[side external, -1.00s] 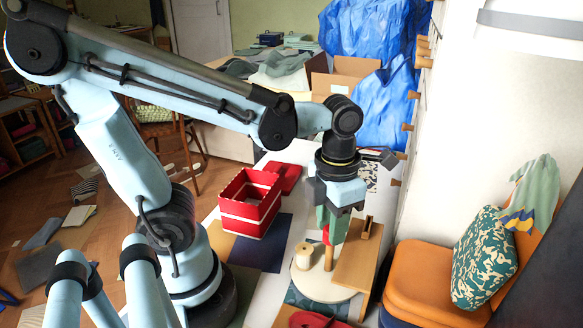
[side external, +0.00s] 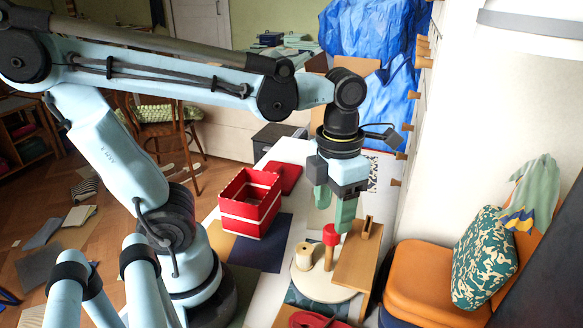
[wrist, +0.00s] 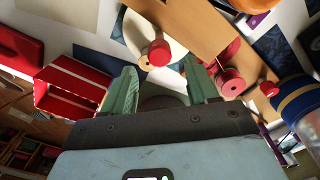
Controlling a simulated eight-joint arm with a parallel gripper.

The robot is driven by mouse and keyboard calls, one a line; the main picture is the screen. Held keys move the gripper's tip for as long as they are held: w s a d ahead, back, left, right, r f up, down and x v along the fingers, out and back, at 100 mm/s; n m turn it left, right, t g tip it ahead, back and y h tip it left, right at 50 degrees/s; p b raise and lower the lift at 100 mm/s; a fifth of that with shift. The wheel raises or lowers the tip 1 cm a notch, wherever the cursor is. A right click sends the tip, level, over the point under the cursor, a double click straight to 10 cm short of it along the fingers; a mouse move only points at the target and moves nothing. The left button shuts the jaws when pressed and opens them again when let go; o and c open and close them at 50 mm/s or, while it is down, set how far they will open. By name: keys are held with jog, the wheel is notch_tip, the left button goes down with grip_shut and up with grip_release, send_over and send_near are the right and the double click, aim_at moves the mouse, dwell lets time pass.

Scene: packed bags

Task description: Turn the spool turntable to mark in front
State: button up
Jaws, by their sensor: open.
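The spool turntable (side external: 309,286) is a round pale disc at the lower middle of the side view. A cream spool (side external: 304,257) and a wooden peg with a red knob (side external: 330,235) stand upright on it. A wooden board (side external: 357,262) crosses its right side. My gripper (side external: 334,207) is open and empty, pointing down just above the red knob. In the wrist view, the red knob (wrist: 158,53) shows beyond the gap between my green fingertips (wrist: 160,85), apart from both. I cannot make out the mark on the turntable.
A red box (side external: 251,203) with white bands stands left of the turntable. A red dish (side external: 312,320) lies in front of it. An orange cushioned seat (side external: 430,281) is to the right. Further red spools (wrist: 230,82) show in the wrist view near the board.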

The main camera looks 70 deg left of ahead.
aim_at(332, 228)
notch_tip(332, 228, up, 8)
jog(key=shift+r, duration=0.15)
dwell(0.3)
jog(key=shift+w+f+n, duration=0.1)
jog(key=shift+f+n, duration=2.45)
jog(key=shift+f, duration=0.6)
jog(key=shift+w+f+n, duration=0.1)
jog(key=shift+f+n, duration=2.45)
jog(key=shift+f, duration=0.6)
jog(key=shift+s, duration=0.1)
grip_shut()
